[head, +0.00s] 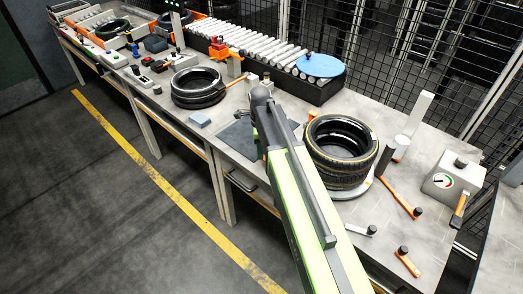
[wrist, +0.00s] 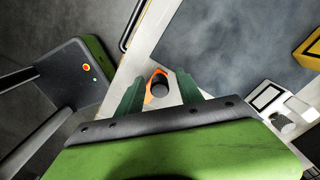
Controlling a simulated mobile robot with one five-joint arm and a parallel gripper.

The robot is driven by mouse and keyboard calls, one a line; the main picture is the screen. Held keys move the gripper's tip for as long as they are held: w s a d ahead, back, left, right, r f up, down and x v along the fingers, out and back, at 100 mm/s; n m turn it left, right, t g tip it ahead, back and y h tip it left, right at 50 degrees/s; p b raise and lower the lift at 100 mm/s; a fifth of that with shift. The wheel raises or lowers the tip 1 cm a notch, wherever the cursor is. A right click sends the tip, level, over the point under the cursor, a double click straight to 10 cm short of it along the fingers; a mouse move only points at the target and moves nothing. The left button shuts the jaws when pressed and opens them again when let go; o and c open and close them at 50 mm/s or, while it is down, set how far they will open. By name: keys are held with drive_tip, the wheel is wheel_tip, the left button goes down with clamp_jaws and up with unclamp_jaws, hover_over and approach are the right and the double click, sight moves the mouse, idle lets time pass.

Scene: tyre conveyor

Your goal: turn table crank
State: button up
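In the wrist view, a small orange crank with a dark round knob (wrist: 159,86) shows on a pale strip by the table edge. My gripper (wrist: 160,77) is open, with its two dark green fingers on either side of the knob. The left finger is apart from the knob, and so is the right one. How far the knob lies below the fingertips I cannot tell. In the head view, my green arm reaches over the workbench (head: 215,145) and my fingers are not clearly seen. I cannot make out this same crank there.
A tyre stack (head: 341,150) stands right of my arm. An orange lever with a dark knob (head: 405,259) and a gauge box (head: 452,183) are farther right. Another tyre pair (head: 197,88) lies left. A roller conveyor (head: 255,45) runs behind. A drawer handle (head: 240,181) juts from the bench front.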

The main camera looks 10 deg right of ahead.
clamp_jaws()
drive_tip(key=shift+d, duration=0.15)
drive_tip(key=shift+a, duration=0.25)
idle(0.4)
drive_tip(key=shift+s+a+n, duration=0.1)
drive_tip(key=shift+s+n, duration=0.05)
drive_tip(key=shift+n, duration=0.35)
